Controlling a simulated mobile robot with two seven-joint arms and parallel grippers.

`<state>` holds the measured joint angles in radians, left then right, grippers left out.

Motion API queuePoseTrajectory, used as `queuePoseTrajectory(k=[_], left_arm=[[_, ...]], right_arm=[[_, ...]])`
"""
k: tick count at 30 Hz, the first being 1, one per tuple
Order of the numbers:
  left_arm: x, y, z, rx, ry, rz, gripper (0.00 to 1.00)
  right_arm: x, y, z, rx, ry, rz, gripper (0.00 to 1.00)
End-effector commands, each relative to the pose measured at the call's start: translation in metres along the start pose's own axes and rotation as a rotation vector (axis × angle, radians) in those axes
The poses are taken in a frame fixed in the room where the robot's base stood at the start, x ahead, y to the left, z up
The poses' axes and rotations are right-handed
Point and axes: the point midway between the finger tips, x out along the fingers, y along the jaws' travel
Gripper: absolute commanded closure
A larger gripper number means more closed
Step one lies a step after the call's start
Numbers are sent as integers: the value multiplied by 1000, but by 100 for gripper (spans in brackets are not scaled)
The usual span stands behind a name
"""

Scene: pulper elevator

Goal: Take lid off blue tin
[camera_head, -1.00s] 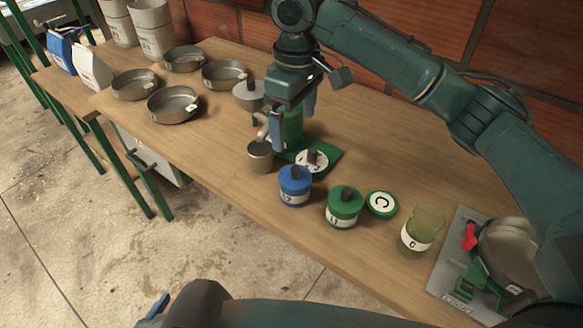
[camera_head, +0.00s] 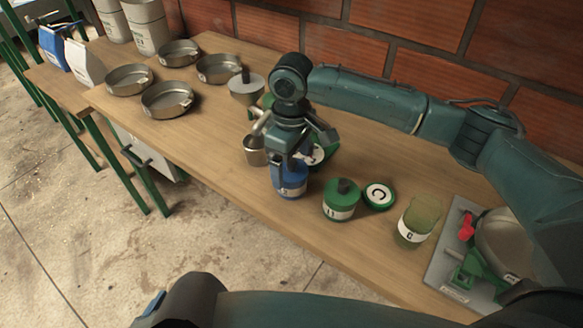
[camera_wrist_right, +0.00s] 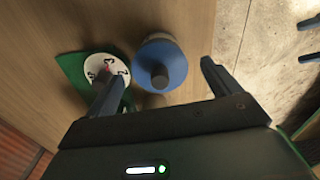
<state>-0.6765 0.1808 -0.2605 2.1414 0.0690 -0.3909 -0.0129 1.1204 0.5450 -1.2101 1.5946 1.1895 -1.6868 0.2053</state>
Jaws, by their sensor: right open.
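The blue tin (camera_head: 290,188) stands upright on the wooden table, with its blue lid on. The lid (camera_wrist_right: 163,60) with its dark knob (camera_wrist_right: 160,77) shows from above in the right wrist view. My right gripper (camera_head: 287,162) is directly over the tin and hides most of the lid in the head view. In the wrist view my right gripper (camera_wrist_right: 163,72) is open, with one finger on each side of the lid and knob, apart from both. Part of my left arm crosses the bottom of the head view; its gripper does not show.
A green tin (camera_head: 341,200), a green lid (camera_head: 379,196) and a glass jar (camera_head: 419,220) stand to the right. A metal cup (camera_head: 255,151) is close on the left. A white dial (camera_wrist_right: 105,69) on a green base is beside the tin. Several metal pans are farther left.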

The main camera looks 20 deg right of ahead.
Motion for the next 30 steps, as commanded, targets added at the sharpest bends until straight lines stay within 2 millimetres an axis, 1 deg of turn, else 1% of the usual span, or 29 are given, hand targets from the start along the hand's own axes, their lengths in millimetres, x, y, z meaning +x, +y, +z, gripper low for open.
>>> queuePoseTrajectory(k=[2,8,11,26,30], left_arm=[[0,0,0,-1,1,0,22],[0,0,-1,-3,2,0,22],[0,1,-1,-5,3,0,22],[0,2,-2,-5,4,2,22],[0,2,-2,-5,5,2,22]], right_arm=[[5,0,0,0,-1,0,11],[5,0,0,0,0,0,11],[5,0,0,0,0,0,17],[4,0,0,0,0,0,58],[4,0,0,0,1,1,59]])
